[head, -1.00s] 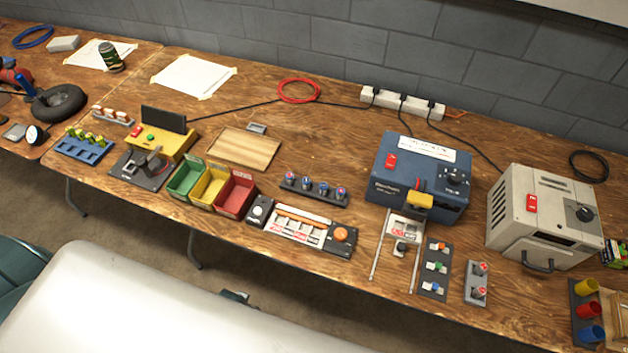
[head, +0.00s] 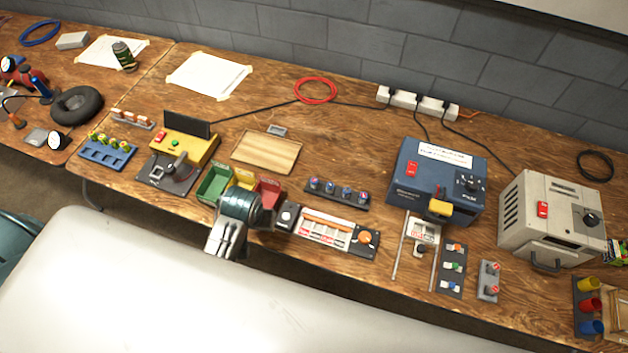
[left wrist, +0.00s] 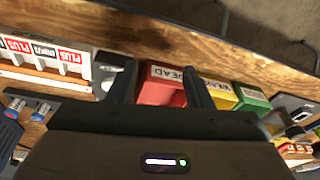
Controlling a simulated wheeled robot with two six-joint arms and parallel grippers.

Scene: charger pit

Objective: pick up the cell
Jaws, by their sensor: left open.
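Several small cells with blue and reddish tops (head: 338,191) stand in a dark rack in the middle of the bench. Blue tops (left wrist: 42,108) also show at the left of the left wrist view. I cannot tell which cell is meant. My left gripper (left wrist: 160,67) is open and its jaws hold nothing. Its fingers frame the red bin (left wrist: 158,85), labelled DEAD, in the left wrist view. In the head view my left wrist (head: 242,210) covers the front of the bins, and the fingertips are hard to make out. My right gripper is out of view.
The green bin (head: 213,183) and yellow bin stand beside the red one. A labelled white tray (head: 325,232) lies right of my wrist. A blue charger (head: 435,180) and a beige box (head: 550,222) stand further right. A wooden board (head: 265,152) lies behind the bins.

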